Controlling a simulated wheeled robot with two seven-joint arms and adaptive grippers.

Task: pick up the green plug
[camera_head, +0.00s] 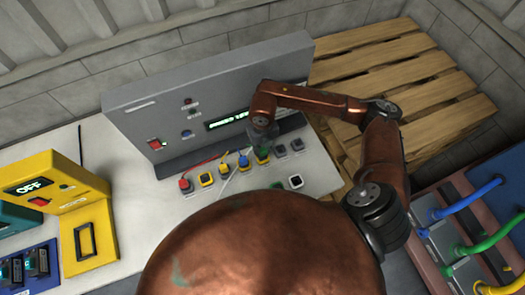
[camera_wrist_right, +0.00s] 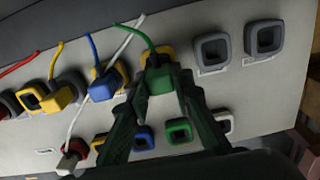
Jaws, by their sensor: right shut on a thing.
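The green plug (camera_wrist_right: 161,80) with its green cable is between the fingertips of my right gripper (camera_wrist_right: 162,90) in the wrist view. The gripper is shut on it. The plug is at a yellow-edged socket in the upper row; I cannot tell whether it is still seated. In the head view the green plug (camera_head: 262,154) is small, just below my right gripper (camera_head: 262,133), at the front of the grey panel. My left gripper is not in view.
A blue plug (camera_wrist_right: 102,86) and a yellow plug (camera_wrist_right: 60,98) are close by on the left, with a white cable crossing. Empty grey sockets (camera_wrist_right: 212,50) are on the right. A green socket (camera_wrist_right: 179,131) is in the lower row. A wooden pallet (camera_head: 400,85) lies beyond.

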